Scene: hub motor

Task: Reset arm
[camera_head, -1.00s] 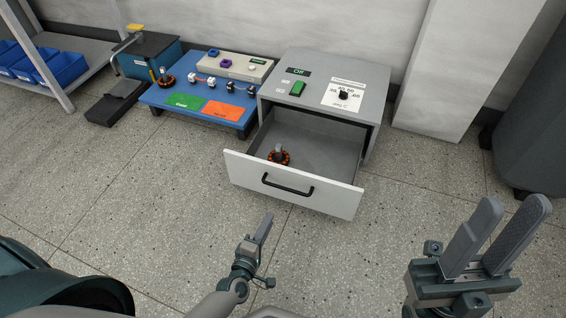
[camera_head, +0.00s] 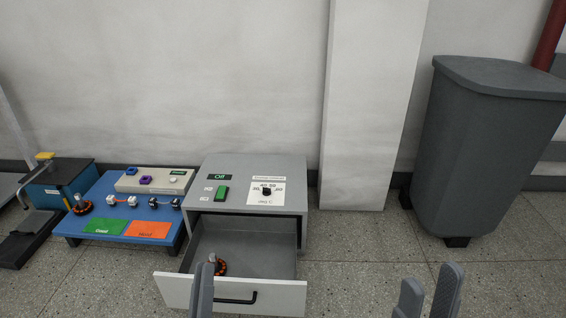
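My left gripper (camera_head: 203,285) shows at the bottom edge, in front of the open drawer (camera_head: 275,293). Its fingers are seen nearly edge-on, so whether they are apart is unclear. My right gripper (camera_head: 428,288) shows at the bottom right, with two grey fingers apart and nothing between them. It is over the floor, to the right of the drawer. The rest of both arms is out of view.
The grey cabinet (camera_head: 290,172) has an "Off" display, a green switch and a dial. A blue bench (camera_head: 75,226) with green and orange pads stands left of it. A grey bin (camera_head: 483,160) stands at right. Floor between cabinet and bin is clear.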

